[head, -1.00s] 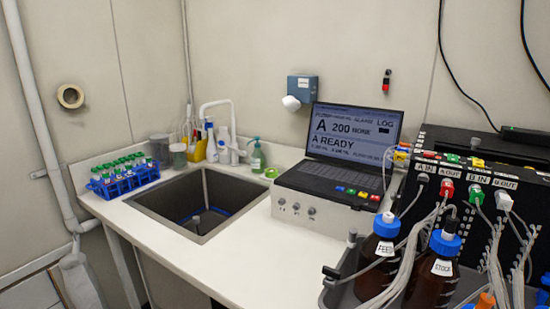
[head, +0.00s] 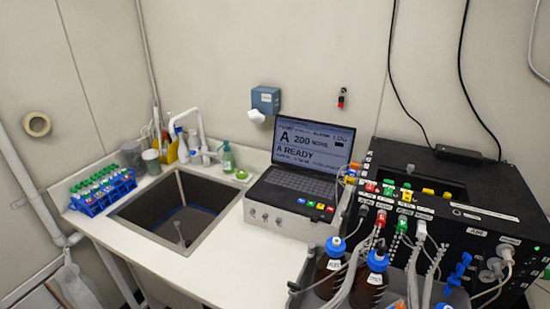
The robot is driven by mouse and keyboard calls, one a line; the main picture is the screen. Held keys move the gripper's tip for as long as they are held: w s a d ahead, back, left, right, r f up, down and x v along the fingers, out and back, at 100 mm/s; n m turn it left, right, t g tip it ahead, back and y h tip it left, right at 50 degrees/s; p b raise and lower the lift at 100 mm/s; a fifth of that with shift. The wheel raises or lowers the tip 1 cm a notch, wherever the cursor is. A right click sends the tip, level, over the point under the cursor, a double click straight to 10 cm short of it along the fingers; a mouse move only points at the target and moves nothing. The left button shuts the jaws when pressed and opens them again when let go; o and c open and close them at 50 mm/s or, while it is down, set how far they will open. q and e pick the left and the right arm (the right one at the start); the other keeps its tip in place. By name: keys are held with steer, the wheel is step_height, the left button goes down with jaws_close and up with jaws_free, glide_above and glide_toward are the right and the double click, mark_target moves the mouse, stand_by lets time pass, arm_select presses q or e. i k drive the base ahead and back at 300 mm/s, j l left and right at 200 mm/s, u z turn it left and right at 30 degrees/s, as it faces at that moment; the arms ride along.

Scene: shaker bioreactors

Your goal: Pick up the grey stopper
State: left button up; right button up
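I cannot make out a grey stopper with certainty. A small grey upright piece (head: 181,236) stands in the sink (head: 150,212), but it is too small to tell what it is. Neither of my grippers shows in the head view.
A blue rack (head: 100,203) of green-capped tubes stands left of the sink. A laptop (head: 308,165) sits on a white box (head: 275,215) to the right. Two brown bottles (head: 368,288) with blue caps stand in a grey tray before a black unit (head: 480,215). Bare white counter (head: 215,270) lies in front.

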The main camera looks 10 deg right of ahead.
mark_target(311, 246)
steer(key=i+j+z, duration=0.35)
steer(key=i+j, duration=0.2)
steer(key=i+j+z, duration=0.3)
steer(key=i+j, duration=0.35)
steer(key=j, duration=0.1)
